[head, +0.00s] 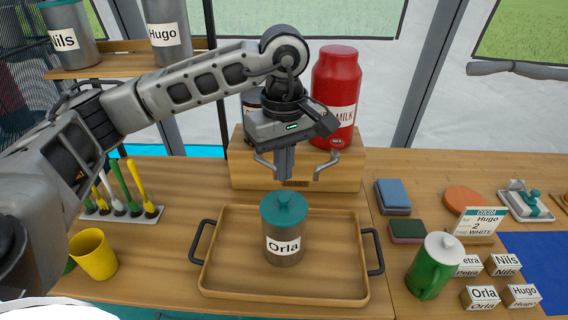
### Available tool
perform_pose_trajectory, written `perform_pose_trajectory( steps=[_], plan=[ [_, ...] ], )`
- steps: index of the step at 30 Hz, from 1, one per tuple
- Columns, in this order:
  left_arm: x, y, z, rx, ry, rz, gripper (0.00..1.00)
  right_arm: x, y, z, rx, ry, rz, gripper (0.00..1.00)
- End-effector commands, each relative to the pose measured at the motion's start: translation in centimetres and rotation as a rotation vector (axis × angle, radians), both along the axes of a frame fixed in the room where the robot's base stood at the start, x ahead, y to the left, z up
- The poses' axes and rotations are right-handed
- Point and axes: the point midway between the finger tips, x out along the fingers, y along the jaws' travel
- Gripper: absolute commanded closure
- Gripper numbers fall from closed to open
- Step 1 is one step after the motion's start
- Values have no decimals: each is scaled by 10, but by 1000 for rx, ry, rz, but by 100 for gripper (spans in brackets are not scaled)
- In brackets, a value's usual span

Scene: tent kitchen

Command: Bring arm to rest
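My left arm reaches in from the left, and my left gripper (297,172) hangs above the wooden tray (335,284). Its two fingers are spread wide and nothing is between them. Below it, a grey canister (284,254) with a teal lid and the label "Orla" stands upright on the tray. The gripper is apart from the lid. My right gripper is not in view.
A wooden riser behind the tray bears a red milk can (337,90). A yellow cup (93,254) and brushes stand at left. A green pitcher (433,268), name blocks (483,296), sponges (392,195) and a cocoa card (478,225) are at right. A shelf (120,66) holds labelled canisters upper left.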

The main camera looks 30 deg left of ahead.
Motion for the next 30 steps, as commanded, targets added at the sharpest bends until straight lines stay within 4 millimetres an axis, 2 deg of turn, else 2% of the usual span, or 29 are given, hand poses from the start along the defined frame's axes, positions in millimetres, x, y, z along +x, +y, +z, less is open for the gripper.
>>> perform_pose_trajectory(
  steps=[25,30],
  plan=[
    [0,0,0,0,0,0,100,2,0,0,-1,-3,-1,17],
    [0,0,0,0,0,0,100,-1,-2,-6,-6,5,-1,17]
  ],
)
